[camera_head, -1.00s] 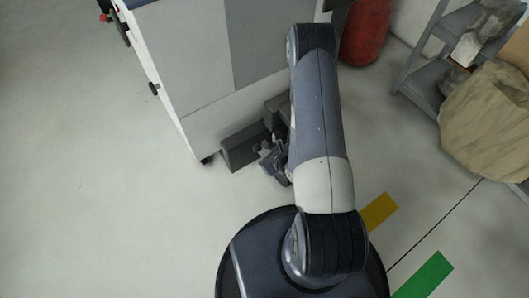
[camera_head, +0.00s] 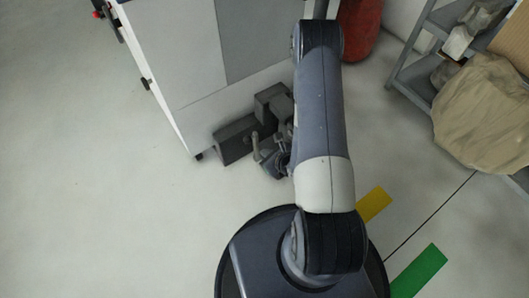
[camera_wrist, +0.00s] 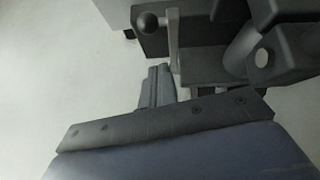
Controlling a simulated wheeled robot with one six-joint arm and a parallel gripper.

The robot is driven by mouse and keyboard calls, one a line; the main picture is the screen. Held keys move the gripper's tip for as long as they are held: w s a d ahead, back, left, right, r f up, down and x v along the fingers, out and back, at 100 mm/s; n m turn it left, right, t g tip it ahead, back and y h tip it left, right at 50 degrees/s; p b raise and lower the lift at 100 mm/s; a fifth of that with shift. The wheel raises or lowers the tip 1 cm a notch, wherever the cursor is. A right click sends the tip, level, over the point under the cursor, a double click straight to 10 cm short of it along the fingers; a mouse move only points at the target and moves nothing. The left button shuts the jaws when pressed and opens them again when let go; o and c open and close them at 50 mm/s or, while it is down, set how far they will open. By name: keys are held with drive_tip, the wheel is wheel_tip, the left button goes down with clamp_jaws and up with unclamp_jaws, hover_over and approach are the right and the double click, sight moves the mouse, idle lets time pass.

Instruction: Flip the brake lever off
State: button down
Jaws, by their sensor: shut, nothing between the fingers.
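The brake lever is a light grey bar (camera_wrist: 173,40) with a dark ball knob (camera_wrist: 147,22), on a dark grey block at the top of the wrist view. In the head view a thin grey lever (camera_head: 256,147) shows beside the dark blocks at the cabinet's foot. My gripper (camera_wrist: 160,70) is shut and empty, its fingertips just below the lever's lower end in the wrist picture. Whether they touch it I cannot tell. In the head view my gripper (camera_head: 268,167) is low beside the lever, partly hidden by my arm.
A white and grey cabinet (camera_head: 190,60) stands behind the dark blocks (camera_head: 234,142). A red cylinder (camera_head: 358,32) and a grey shelf (camera_head: 410,75) with a tan covered bundle (camera_head: 485,115) are at the right. The floor at the left is clear.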

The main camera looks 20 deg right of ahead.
drive_tip(key=s+d+r+p, duration=0.1)
drive_tip(key=s+r+p, duration=0.1)
drive_tip(key=r, duration=0.6)
drive_tip(key=shift+s, duration=0.55)
drive_tip(key=shift+d+f, duration=0.1)
drive_tip(key=shift+f, duration=0.05)
